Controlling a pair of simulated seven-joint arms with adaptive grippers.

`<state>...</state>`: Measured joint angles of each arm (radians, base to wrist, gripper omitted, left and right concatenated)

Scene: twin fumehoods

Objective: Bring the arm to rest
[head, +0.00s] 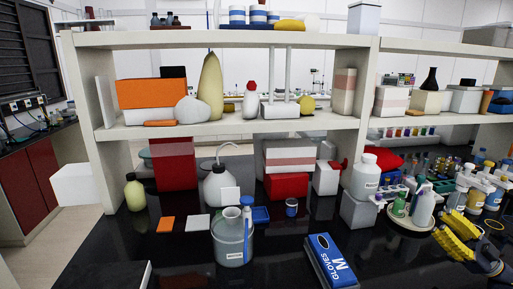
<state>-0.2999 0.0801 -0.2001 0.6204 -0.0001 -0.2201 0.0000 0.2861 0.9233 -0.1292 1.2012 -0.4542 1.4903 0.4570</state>
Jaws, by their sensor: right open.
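My right gripper (449,235) is at the right edge of the head view, above the black bench top (185,265). Its yellow fingers point left and are open, with nothing seen between them. Its arm comes in from the lower right. My left gripper is not in view.
A round white tray (410,222) with bottles stands just left of the right gripper, with bottles (491,196) behind it. A blue glove box (331,261) lies at the front centre, and a grey beaker (231,243) stands left of it. Loaded shelves (235,130) rise behind.

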